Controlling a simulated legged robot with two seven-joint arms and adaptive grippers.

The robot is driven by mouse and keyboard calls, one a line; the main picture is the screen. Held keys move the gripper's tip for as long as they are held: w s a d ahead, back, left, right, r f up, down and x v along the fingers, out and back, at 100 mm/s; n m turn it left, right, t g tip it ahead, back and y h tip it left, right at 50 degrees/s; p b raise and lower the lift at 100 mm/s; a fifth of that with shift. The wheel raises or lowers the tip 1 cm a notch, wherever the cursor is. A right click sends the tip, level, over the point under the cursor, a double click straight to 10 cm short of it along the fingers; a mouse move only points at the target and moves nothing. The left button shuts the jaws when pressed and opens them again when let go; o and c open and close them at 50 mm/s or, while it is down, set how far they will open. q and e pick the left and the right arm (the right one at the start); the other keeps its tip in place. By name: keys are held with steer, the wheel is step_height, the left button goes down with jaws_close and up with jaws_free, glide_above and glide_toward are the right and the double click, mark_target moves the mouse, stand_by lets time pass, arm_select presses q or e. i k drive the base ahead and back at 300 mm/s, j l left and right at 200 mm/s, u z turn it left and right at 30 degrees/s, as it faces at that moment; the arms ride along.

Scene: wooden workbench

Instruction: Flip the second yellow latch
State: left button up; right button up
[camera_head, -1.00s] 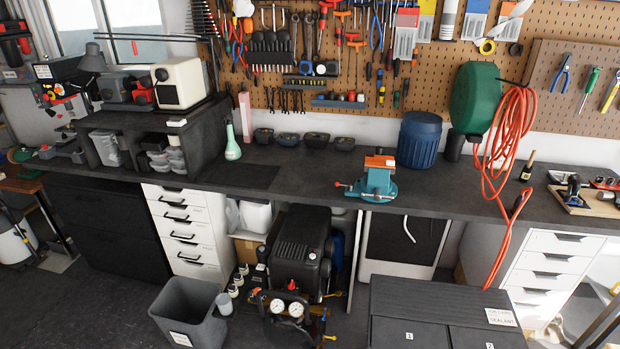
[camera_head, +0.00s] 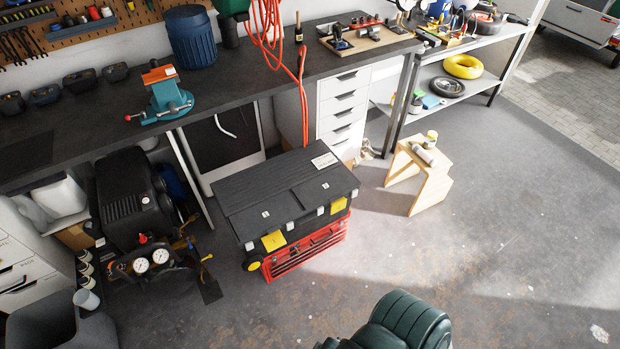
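A black and red toolbox (camera_head: 290,190) stands on the floor in front of the workbench. Its dark lid is closed and carries small white labels and a larger paper label. Two yellow latches show on its front edge: a left yellow latch (camera_head: 273,240) and a right yellow latch (camera_head: 338,205). Paler latch-like pieces sit beside them along the same edge. The red drawer section is below the lid. Neither of my grippers is in view.
A workbench (camera_head: 100,130) with a teal vise (camera_head: 167,98) runs behind the toolbox. A black compressor (camera_head: 125,200) stands to its left, a wooden step stool (camera_head: 418,180) to its right. A dark green rounded object (camera_head: 405,322) is at the bottom.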

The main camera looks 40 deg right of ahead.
mark_target(339, 204)
steer(key=z, duration=1.75)
